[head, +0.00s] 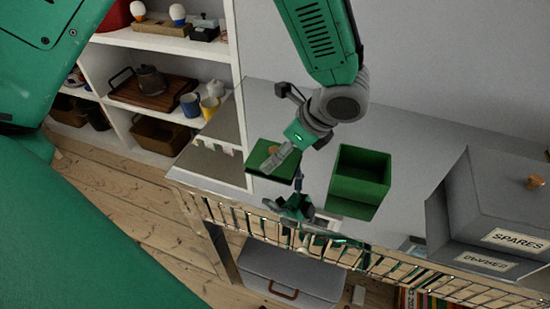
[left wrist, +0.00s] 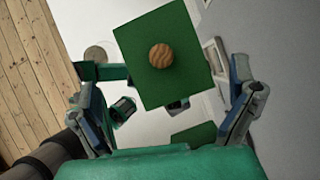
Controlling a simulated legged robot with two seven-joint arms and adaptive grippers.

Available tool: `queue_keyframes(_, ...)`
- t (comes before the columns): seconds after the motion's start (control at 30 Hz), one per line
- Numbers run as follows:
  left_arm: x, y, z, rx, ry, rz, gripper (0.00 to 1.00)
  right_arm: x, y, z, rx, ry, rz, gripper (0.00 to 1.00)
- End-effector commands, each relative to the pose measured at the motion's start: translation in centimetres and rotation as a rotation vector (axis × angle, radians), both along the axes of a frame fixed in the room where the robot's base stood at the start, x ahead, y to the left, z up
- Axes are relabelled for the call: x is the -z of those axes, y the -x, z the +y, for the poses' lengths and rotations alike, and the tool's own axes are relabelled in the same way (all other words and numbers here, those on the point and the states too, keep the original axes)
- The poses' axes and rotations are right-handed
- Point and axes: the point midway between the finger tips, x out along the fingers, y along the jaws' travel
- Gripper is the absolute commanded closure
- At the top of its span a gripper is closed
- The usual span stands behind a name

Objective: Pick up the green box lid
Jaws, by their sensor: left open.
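The green box lid (head: 262,164) is a flat square with a round wooden knob; it lies left of the green box (head: 360,178) on the glossy grey top. The box is open at its top. My left gripper (head: 280,160) is at the lid, its fingers covering part of the lid and knob. In the left wrist view the lid (left wrist: 155,88) is at upper middle with the knob uncovered. The fingers of my left gripper (left wrist: 168,100) are spread wide, one on each side of the lid, with nothing held. My right gripper is not in view.
A grey box labelled SPARES (head: 500,205) stands at the right. A wire rail (head: 400,268) edges the front. White shelves (head: 110,55) stand at the left, and a grey case (head: 290,275) is below. The glossy top reflects my gripper.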

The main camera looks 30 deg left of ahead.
Motion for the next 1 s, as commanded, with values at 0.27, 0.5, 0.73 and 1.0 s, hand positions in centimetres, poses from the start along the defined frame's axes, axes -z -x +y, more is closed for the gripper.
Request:
queue_keyframes(0.27,3.5,-0.2,2.3,-0.001,0.002,0.003,0.00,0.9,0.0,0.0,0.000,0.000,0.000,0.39)
queue_keyframes(0.5,3.9,-0.2,2.6,0.000,0.001,-0.001,0.00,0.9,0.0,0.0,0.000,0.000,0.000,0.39)
queue_keyframes(0.73,3.9,-0.3,2.6,0.001,0.001,0.000,0.41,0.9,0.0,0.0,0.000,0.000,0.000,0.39)
queue_keyframes(1.0,3.8,-0.3,2.6,0.001,0.001,0.000,0.42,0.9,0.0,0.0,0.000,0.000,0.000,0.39)
